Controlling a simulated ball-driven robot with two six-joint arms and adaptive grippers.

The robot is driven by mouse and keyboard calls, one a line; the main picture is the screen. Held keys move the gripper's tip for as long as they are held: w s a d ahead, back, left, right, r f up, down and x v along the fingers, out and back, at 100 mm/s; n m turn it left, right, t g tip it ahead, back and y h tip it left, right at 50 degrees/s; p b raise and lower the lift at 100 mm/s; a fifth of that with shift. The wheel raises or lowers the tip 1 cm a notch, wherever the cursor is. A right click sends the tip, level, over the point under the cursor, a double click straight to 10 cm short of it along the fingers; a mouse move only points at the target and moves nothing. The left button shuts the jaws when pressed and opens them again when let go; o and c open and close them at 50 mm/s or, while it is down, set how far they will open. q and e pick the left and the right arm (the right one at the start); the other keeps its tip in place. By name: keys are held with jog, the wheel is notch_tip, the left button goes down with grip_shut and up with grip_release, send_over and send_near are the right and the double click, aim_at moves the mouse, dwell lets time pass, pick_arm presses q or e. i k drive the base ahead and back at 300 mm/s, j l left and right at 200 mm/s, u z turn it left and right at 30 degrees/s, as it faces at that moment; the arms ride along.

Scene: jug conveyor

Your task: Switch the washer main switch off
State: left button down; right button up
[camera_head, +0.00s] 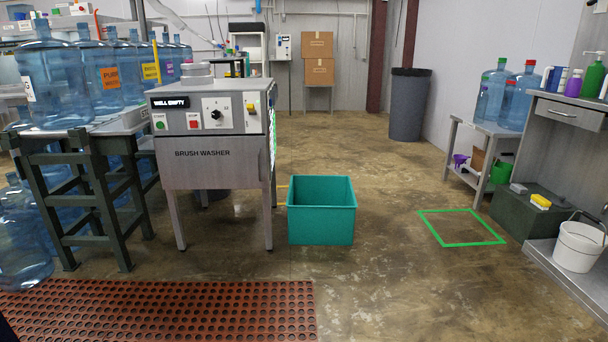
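The brush washer (209,172) is a grey steel cabinet on legs, left of the middle. Its sloped front panel has a display reading "WELL EMPTY" (170,103), a green button (160,122), a red button (194,121) and a black rotary knob (215,115) on a light plate. A small yellow part with a dark centre (251,109) sits at the panel's right end. I cannot tell which control is the main switch or its position. The washer's right side shows at a steep angle, with green marks on it. Neither of my grippers is in view.
A teal bin (321,228) stands right of the washer. A dark green stand (87,200) with large blue jugs (51,75) is at its left. A red perforated mat (160,315) lies in front. The floor (385,250) between bin and green square outline (461,244) is clear.

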aim_at(250, 108)
jog(key=i, duration=2.3)
jog(key=i+z, duration=0.3)
jog(key=k, duration=0.05)
